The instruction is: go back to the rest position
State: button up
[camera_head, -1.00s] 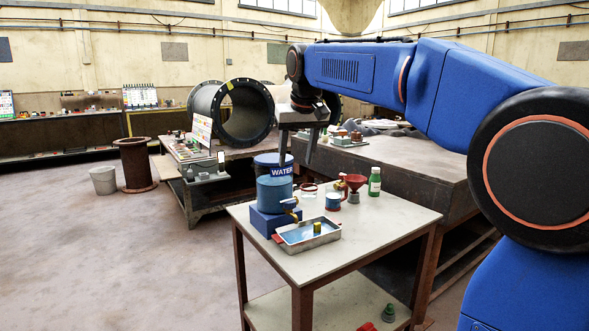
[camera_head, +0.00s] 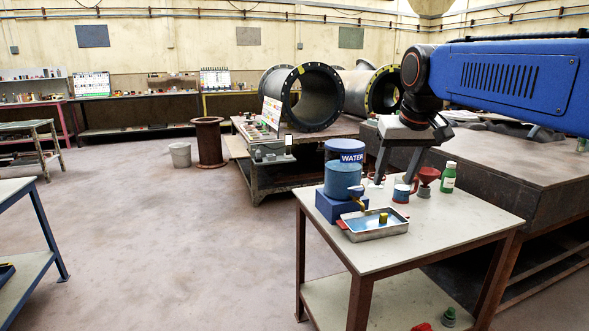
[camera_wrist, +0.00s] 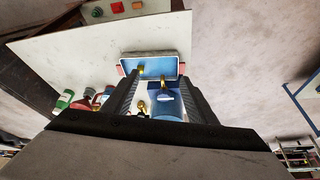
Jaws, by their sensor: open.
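My gripper (camera_head: 398,165) is open and empty, its fingers pointing down above the small table, beside the blue water container (camera_head: 343,180) in the head view. In the wrist view, my gripper's fingers (camera_wrist: 153,92) spread apart, with the blue container (camera_wrist: 168,106) and a metal tray (camera_wrist: 150,54) showing between and beyond them. My blue arm reaches in from the right in the head view. Whether a finger touches anything on the table cannot be told, but nothing shows between the fingertips.
A large workbench (camera_head: 520,175) stands behind. Open floor (camera_head: 170,240) lies left, with a blue-legged table (camera_head: 30,235) at the edge.

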jog(key=s+d+f, duration=0.2)
jog(key=s+f, duration=1)
jog(key=s, duration=0.1)
jog(key=s+d+f, duration=0.2)
jog(key=s+f, duration=0.9)
jog(key=s, duration=0.1)
jog(key=shift+s+f, duration=0.35)
jog(key=shift+f, duration=0.05)
